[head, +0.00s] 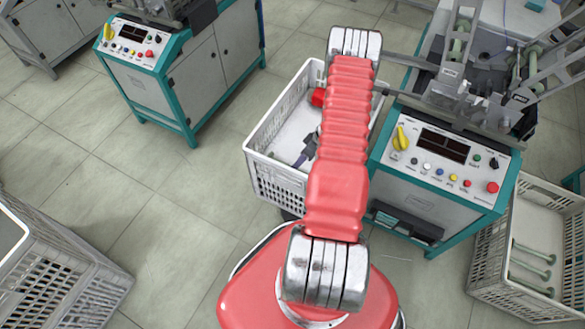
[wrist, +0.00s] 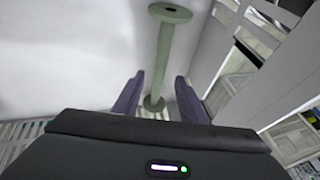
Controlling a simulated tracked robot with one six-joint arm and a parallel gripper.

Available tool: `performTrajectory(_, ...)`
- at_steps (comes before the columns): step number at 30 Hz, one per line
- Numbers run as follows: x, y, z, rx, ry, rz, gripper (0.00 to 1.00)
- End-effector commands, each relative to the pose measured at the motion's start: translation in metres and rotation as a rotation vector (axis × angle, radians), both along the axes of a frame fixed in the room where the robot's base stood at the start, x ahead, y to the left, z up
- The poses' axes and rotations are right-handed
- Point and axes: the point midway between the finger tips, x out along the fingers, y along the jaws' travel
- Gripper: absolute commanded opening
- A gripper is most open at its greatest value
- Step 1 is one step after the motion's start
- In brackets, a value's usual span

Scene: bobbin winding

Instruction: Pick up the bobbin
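A grey-green bobbin (wrist: 164,55) with a round flange at each end shows in the wrist view against a pale surface. In the head view my gripper (head: 308,150) shows only in part, over the white crate (head: 279,183). My red arm hides much of the crate there, and I cannot make out this bobbin in that view.
A winding machine with a control panel (head: 445,165) stands close on the right. Another crate (head: 500,290) at lower right holds several green bobbins (head: 533,262). Open floor (head: 150,180) lies to the left.

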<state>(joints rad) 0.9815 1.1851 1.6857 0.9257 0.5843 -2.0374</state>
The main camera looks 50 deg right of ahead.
Motion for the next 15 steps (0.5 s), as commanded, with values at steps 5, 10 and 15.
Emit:
performTrajectory(5, 0.0, 0.0, 0.0, 0.0, 0.0, 0.0, 0.38)
performTrajectory(10, 0.002, 0.002, -0.005, 0.0, 0.001, 0.002, 0.38)
performTrajectory(15, 0.011, 0.009, -0.021, 0.001, 0.001, 0.003, 0.38)
